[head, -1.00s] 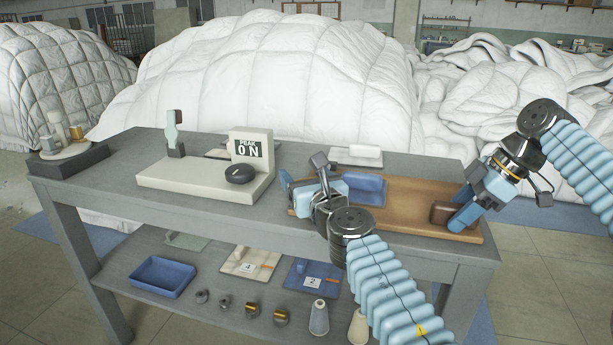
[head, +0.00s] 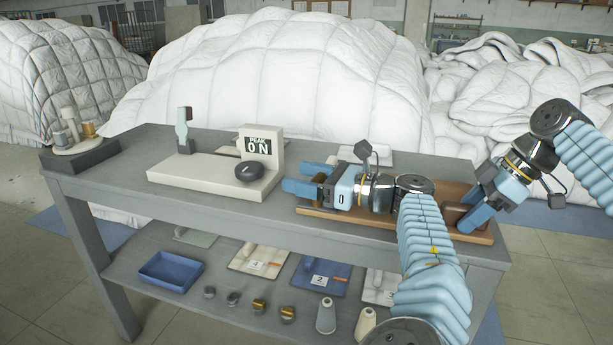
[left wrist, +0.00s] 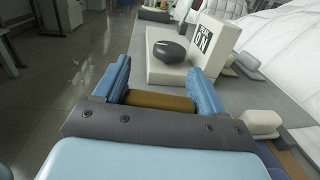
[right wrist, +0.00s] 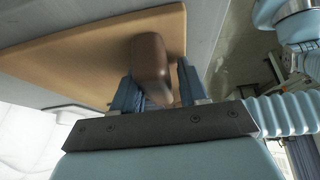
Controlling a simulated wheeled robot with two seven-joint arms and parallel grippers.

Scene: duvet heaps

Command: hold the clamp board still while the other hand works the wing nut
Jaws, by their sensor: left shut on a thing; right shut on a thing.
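The clamp board is a flat tan wooden board (head: 445,192) on the right of the bench, largely covered by my left arm. My right gripper (head: 470,215) is shut on a dark brown block (head: 458,213) at the board's right end; the block (right wrist: 150,65) shows between its fingers in the right wrist view. My left gripper (head: 302,177) lies low over the board's left end, fingers pointing left. The left wrist view shows a brass-brown cylindrical piece (left wrist: 160,101) between its fingers. I cannot make out wings on it, so I cannot tell whether it is the wing nut.
A cream stand with an ON display (head: 259,146) and black knob (head: 249,171) stands just left of my left gripper. A dark tray (head: 80,156) is at the bench's far left. The lower shelf holds a blue bin (head: 171,271) and small parts. White duvet heaps (head: 260,70) rise behind.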

